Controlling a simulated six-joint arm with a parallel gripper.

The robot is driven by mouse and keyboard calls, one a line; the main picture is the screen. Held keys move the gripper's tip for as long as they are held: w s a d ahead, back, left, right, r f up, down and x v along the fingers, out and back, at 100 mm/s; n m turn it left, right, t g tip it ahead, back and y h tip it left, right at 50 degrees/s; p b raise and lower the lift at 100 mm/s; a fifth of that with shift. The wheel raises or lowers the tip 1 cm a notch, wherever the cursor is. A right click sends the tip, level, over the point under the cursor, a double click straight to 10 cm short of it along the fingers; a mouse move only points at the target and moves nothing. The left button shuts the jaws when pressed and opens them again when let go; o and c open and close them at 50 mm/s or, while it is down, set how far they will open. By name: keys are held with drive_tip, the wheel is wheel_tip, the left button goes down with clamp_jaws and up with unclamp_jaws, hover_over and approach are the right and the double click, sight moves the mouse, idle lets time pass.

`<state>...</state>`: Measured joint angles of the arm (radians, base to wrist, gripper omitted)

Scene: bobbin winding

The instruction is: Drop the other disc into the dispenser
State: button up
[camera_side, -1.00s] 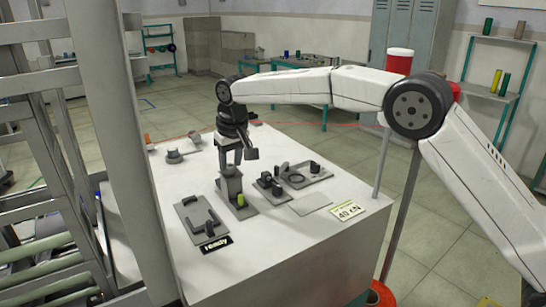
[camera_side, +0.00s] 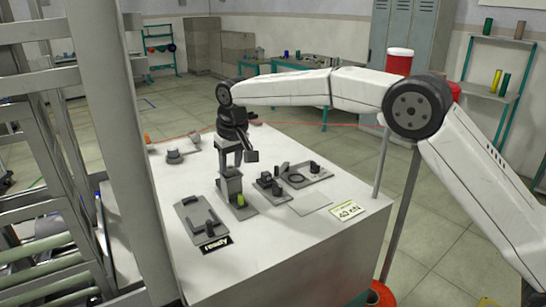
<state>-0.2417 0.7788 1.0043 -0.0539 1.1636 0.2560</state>
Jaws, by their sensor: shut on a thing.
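My gripper (camera_side: 231,167) points down over the white worktable (camera_side: 290,240). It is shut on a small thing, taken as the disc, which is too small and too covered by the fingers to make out. The fingertips are directly above a grey upright block (camera_side: 231,188), which looks like the dispenser. I cannot tell whether the fingers or the disc touch its top. A yellow-green piece (camera_side: 241,200) sits at the front of the block, on its grey base plate.
Dark fixtures (camera_side: 292,178) with several small parts stand to the right, beside a flat grey plate (camera_side: 310,205). The table's front right is mostly clear. A metal frame post (camera_side: 120,130) stands at left.

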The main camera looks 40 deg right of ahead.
drive_tip(key=shift+f, duration=0.1)
idle(0.3)
drive_tip(key=o, duration=1)
drive_tip(key=shift+w+v, duration=0.25)
drive_tip(key=shift+v, duration=0.9)
drive_tip(key=shift+w+v, duration=0.25)
drive_tip(key=shift+v, duration=0.9)
drive_tip(key=shift+w+v, duration=0.2)
drive_tip(key=shift+v, duration=0.95)
drive_tip(key=shift+d, duration=0.1)
